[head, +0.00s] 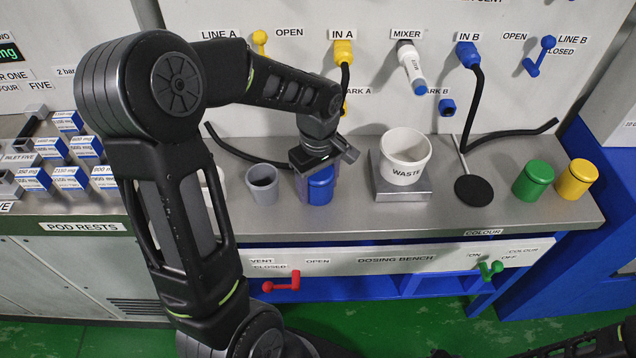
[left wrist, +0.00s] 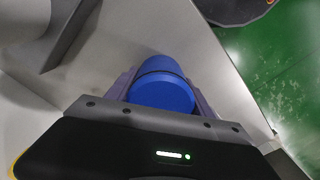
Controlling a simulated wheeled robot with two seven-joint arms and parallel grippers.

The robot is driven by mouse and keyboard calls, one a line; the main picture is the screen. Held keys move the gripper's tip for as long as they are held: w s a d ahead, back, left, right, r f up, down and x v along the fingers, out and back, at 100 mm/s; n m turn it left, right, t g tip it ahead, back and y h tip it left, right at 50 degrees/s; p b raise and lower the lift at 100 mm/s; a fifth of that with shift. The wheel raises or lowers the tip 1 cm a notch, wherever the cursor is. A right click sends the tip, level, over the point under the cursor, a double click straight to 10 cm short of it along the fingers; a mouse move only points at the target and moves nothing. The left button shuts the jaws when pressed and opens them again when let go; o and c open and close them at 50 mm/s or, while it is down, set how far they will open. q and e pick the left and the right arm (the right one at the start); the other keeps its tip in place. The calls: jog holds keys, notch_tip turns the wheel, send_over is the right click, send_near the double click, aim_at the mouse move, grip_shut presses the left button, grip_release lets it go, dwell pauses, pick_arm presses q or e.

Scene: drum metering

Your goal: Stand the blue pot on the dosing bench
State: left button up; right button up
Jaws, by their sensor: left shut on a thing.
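The blue pot (head: 320,188) is upright at the dosing bench (head: 450,222), between a grey cup and the WASTE tub. My left gripper (head: 318,178) comes down on it from above and is shut on it. In the left wrist view the blue pot (left wrist: 163,92) sits between the two fingers (left wrist: 160,100). I cannot tell whether its base touches the bench top. Dark parts of my right arm show at the lower right edge of the head view; its jaws are not clear.
A grey cup (head: 262,185) stands close left of the pot. The WASTE tub (head: 404,157) on its scale (head: 400,187) is close right. A black disc (head: 473,190), a green pot (head: 533,180) and a yellow pot (head: 577,179) stand further right. Hoses lie behind.

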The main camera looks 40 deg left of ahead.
pick_arm(q)
jog(key=shift+f, duration=0.15)
jog(key=o, duration=1.6)
notch_tip(320, 180, up, 12)
jog(key=shift+r, duration=0.25)
